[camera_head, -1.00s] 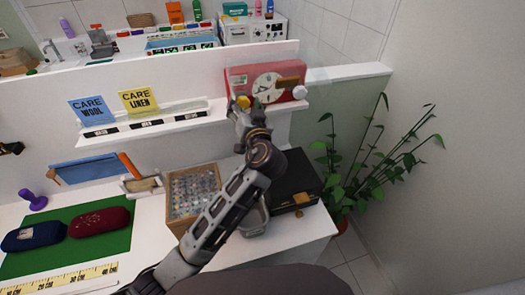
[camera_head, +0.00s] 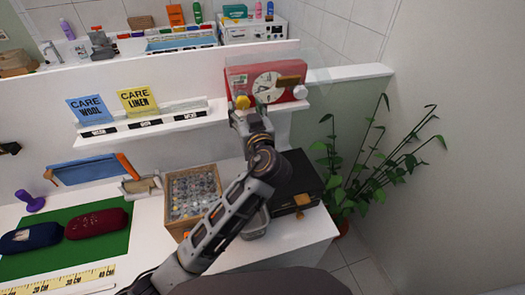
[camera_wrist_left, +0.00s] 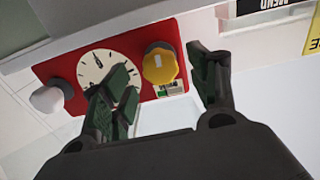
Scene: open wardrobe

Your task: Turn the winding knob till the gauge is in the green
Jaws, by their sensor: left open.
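The red box (camera_head: 236,74) stands at the right end of the white shelf. Its front has a round white gauge (camera_head: 268,87) with dark marks and a needle, a yellow knob (camera_head: 242,102) and a white knob (camera_head: 300,92). My left gripper (camera_head: 251,110) is open in front of the yellow knob. In the left wrist view, its dark green fingers lie on either side of the yellow knob (camera_wrist_left: 160,70), with visible gaps. One finger covers part of the gauge (camera_wrist_left: 98,66), so a green zone cannot be made out. My right gripper is not in view.
Care Wool (camera_head: 91,109) and Care Linen (camera_head: 138,100) cards stand on the shelf to the left. Below are a wooden box of small round things (camera_head: 193,196) and a black box (camera_head: 296,180). A plant (camera_head: 370,160) stands at the right.

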